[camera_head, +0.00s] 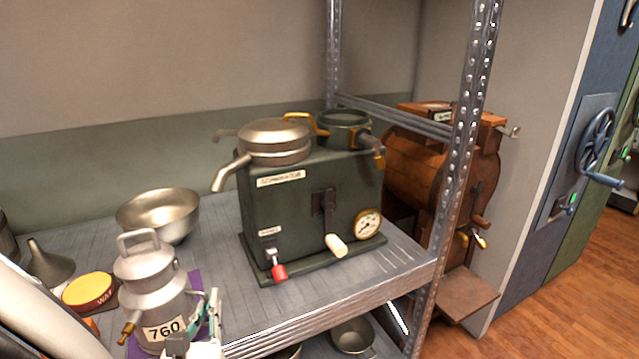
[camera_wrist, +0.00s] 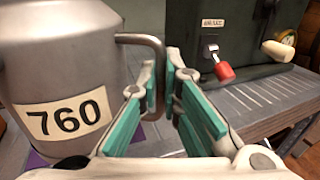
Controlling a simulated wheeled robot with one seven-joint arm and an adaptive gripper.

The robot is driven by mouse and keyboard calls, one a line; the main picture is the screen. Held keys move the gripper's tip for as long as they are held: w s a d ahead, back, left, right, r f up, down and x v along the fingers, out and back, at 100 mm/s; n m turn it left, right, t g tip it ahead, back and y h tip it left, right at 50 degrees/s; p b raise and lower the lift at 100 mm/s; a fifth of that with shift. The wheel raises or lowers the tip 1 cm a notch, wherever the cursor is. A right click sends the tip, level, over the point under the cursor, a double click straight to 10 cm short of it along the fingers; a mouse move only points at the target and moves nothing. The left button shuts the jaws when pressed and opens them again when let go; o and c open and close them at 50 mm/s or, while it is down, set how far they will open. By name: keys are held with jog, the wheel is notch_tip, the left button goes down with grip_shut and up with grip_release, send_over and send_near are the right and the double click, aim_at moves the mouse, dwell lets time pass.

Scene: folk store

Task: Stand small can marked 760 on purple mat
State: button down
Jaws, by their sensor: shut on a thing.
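The small grey metal can marked 760 (camera_head: 150,272) stands upright at the front left of the shelf in the head view, with a top handle, a brass spout and a side handle. The purple mat (camera_head: 137,349) shows around its base; whether the base touches the mat is hard to tell. In the wrist view the can (camera_wrist: 70,60) fills the left side, with a bit of mat (camera_wrist: 38,160) below it. My gripper (camera_head: 212,305) is at the can's right side. Its teal-padded fingers (camera_wrist: 165,85) are shut on the side handle.
A metal bowl (camera_head: 160,212), a funnel (camera_head: 50,268) and a yellow-topped tin (camera_head: 90,290) stand left of and behind the can. A green machine (camera_head: 310,200) with a red-tipped lever stands to the right. A perforated steel post (camera_head: 462,160) rises at the shelf's right corner.

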jog(key=shift+w+a+f+b, duration=0.5)
jog(key=shift+w+a+f, duration=0.55)
jog(key=shift+w, duration=0.15)
jog(key=shift+w+a+f+b, duration=0.45)
jog(key=shift+w+a+f, duration=0.55)
jog(key=shift+w, duration=0.2)
jog(key=shift+f, duration=0.1)
jog(key=c, duration=1.8)
grip_release()
